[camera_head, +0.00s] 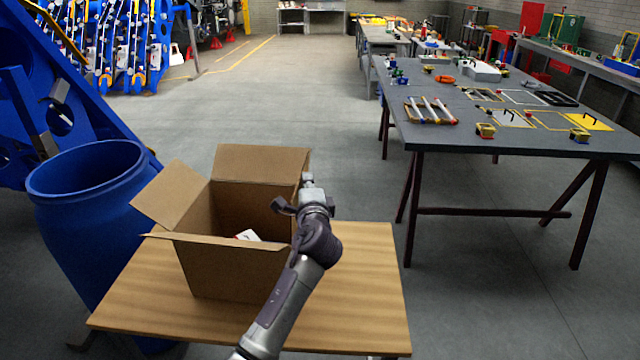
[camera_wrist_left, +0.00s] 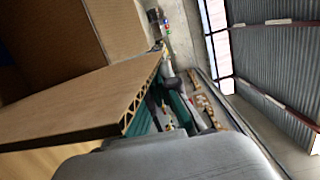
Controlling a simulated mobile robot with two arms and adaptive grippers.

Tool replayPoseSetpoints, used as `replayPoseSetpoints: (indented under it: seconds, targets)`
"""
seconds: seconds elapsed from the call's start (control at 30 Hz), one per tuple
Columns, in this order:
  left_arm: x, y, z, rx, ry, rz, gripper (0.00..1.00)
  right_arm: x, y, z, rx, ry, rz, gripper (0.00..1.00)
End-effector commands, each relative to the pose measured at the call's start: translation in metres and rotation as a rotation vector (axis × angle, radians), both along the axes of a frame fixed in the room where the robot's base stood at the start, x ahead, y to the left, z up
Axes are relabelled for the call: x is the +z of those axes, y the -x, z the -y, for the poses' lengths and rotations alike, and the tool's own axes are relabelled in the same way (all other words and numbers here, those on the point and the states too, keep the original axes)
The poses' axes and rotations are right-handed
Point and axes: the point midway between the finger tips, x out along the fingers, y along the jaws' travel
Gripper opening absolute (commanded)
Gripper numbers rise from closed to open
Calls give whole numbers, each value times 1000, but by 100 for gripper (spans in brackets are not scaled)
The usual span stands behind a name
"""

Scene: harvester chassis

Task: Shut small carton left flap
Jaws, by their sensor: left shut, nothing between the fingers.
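The open brown carton (camera_head: 235,272) stands on a small wooden table. Its left flap (camera_head: 170,195) leans up and outward to the left. The back flap (camera_head: 262,163) stands up, and the front flap (camera_head: 218,241) sticks out toward me. The right side of the carton is partly hidden by my left gripper (camera_head: 300,192). That gripper is shut and empty, at the carton's right edge, across the opening from the left flap. In the left wrist view a cardboard flap (camera_wrist_left: 75,106) with a corrugated edge is very close; I cannot tell which flap. My right gripper is not in view.
A white item (camera_head: 248,236) lies inside the carton. A blue barrel (camera_head: 85,225) stands close to the left of the wooden table (camera_head: 365,290). The wooden top is bare on the right. A dark workbench (camera_head: 500,140) with parts stands farther right, beyond open floor.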

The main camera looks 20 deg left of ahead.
Motion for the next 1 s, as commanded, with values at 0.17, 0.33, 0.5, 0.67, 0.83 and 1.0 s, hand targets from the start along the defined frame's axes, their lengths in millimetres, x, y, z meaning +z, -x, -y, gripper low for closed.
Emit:
replayPoseSetpoints:
  seconds: [0.17,0.33,0.5,0.67,0.83,1.0]
  targets:
    - [6,5,-20,2,165,37,0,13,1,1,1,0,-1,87]
    - [5,9,-39,2,321,71,0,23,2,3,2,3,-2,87]
    - [1,13,-58,2,477,106,0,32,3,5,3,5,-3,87]
    - [-5,17,-73,2,614,137,0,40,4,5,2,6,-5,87]
    - [-13,20,-86,2,739,165,0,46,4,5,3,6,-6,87]
    - [-20,21,-95,2,830,185,0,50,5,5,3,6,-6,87]
